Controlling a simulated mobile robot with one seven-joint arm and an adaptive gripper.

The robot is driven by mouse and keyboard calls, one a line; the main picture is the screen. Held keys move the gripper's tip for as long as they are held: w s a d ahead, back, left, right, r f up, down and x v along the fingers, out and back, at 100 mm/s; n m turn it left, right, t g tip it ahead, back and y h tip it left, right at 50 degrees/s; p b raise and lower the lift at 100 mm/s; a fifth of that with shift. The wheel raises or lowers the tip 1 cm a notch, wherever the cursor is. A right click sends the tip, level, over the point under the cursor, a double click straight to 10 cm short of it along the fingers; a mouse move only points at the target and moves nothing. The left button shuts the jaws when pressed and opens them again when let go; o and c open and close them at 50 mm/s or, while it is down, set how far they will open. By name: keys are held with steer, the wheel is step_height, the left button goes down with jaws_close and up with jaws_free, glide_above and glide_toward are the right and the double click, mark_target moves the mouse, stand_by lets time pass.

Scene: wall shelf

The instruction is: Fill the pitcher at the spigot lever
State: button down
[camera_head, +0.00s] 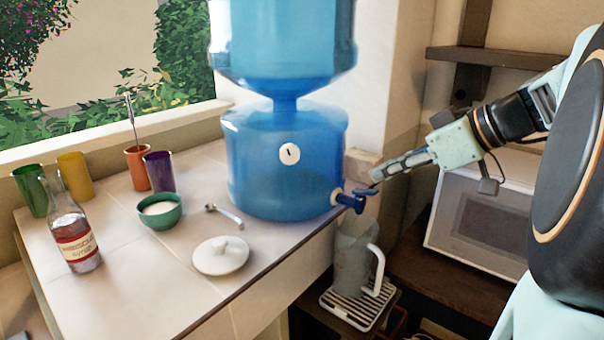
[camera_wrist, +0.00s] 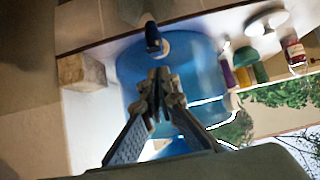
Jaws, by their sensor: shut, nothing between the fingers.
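The spigot (camera_head: 350,200) is a blue tap with a lever, low on the front of the blue water dispenser (camera_head: 270,185). The pitcher (camera_head: 355,255) is clear with a white handle and stands upright on a white slatted drip tray (camera_head: 345,312) below the spigot. I cannot tell whether water is in it or flowing. My gripper (camera_head: 374,180) is shut and empty, its tips just above and right of the spigot lever; contact cannot be told. In the wrist view, my gripper (camera_wrist: 160,75) points at the spigot (camera_wrist: 154,40), with the dispenser (camera_wrist: 190,75) behind.
A microwave (camera_head: 485,225) stands right of the pitcher, under a wall shelf (camera_head: 490,57). On the tiled counter are a syrup bottle (camera_head: 75,238), a green bowl (camera_head: 160,212), a white lid (camera_head: 220,256), a spoon (camera_head: 225,215) and several coloured cups (camera_head: 75,177).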

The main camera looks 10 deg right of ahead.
steer(key=s+d+r, duration=0.1)
steer(key=r, duration=0.4)
steer(key=s+d+r+p, duration=0.1)
steer(key=s+r, duration=0.1)
steer(key=r, duration=0.3)
steer(key=shift+s+d+r, duration=0.15)
steer(key=shift+s+d, duration=0.15)
steer(key=shift+d, duration=0.1)
